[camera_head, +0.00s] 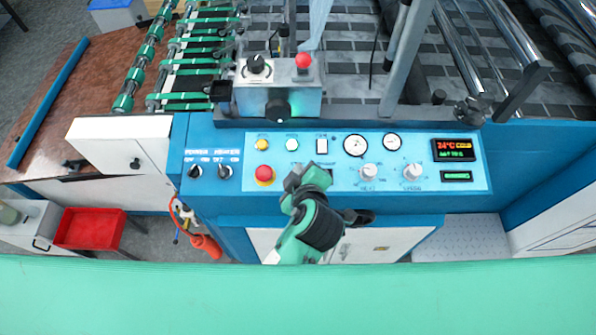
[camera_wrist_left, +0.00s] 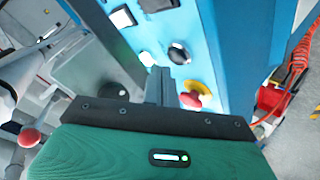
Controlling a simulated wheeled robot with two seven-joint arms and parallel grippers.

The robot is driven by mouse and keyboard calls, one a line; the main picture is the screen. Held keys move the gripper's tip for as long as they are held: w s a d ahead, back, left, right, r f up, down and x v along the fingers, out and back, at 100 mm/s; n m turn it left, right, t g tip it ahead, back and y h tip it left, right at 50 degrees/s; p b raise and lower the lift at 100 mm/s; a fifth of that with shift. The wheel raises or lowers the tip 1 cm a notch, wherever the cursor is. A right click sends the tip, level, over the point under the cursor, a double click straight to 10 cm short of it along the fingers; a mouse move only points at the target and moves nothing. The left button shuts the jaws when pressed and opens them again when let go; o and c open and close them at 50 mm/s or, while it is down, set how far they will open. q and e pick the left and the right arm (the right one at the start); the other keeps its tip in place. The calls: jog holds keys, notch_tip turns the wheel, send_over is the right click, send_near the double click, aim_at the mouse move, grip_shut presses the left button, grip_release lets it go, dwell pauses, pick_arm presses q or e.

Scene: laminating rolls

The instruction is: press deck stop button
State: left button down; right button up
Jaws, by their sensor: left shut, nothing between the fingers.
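Two red stop-type buttons show, and no readable label tells which is the deck stop. One red button (camera_head: 303,60) stands on top of a grey metal box at the back of the machine; in the left wrist view it is at the far left (camera_wrist_left: 29,137). The other, a red mushroom button (camera_head: 264,173) on a yellow base, is on the blue front panel; it also shows in the left wrist view (camera_wrist_left: 190,100). My left gripper (camera_head: 297,178) is shut and empty over the panel, just right of the mushroom button. Whether its tips touch the panel is unclear.
The grey box (camera_head: 278,100) also carries a black knob and rises behind the panel. Dials and knobs (camera_head: 369,171) lie right of my gripper. Metal posts and rollers (camera_head: 460,50) stand at the back right. An orange cable (camera_head: 205,245) hangs at the front left.

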pick_arm(q)
jog(key=shift+f, duration=0.1)
dwell(0.8)
jog(key=shift+w+f+b, duration=0.1)
jog(key=shift+f+b, duration=0.2)
jog(key=shift+b, duration=0.05)
jog(key=shift+f+b, duration=0.3)
jog(key=shift+f, duration=0.1)
dwell(0.5)
jog(key=shift+r, duration=0.1)
dwell(0.3)
jog(key=shift+r+p, duration=0.6)
jog(key=shift+r, duration=0.15)
jog(key=shift+s+d, duration=0.15)
jog(key=shift+s, duration=0.05)
